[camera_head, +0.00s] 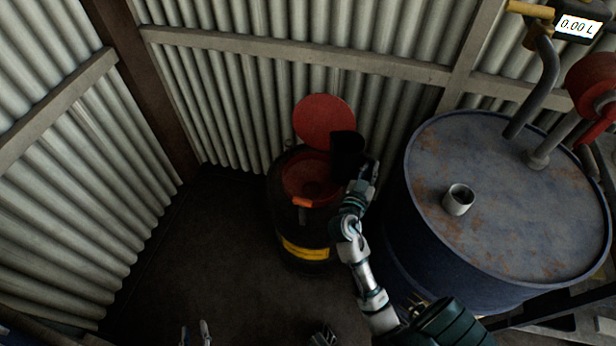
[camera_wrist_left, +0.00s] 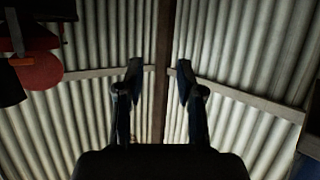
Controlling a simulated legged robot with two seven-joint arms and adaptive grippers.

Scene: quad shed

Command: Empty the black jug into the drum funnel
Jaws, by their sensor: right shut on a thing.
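The black jug (camera_head: 346,150) is in my right gripper (camera_head: 362,182), which is shut on it. The jug is at the right side of the red drum funnel (camera_head: 305,180), partly in front of the funnel's raised red lid (camera_head: 322,120). Its tilt is hard to tell, and no liquid shows. The funnel sits on a dark drum with a yellow label (camera_head: 305,250). My left gripper (camera_head: 196,334) is at the bottom edge, away from the drum; its fingers are apart and empty in the left wrist view (camera_wrist_left: 158,72). That view also shows the red lid (camera_wrist_left: 38,70) at the left.
A large blue, rusty drum (camera_head: 500,235) stands right of the funnel drum, with a metal cup (camera_head: 458,199) on top and a pump with a display reading 0.00 L (camera_head: 579,26). Corrugated walls (camera_head: 230,110) close the corner. The floor (camera_head: 200,260) left of the funnel drum is clear.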

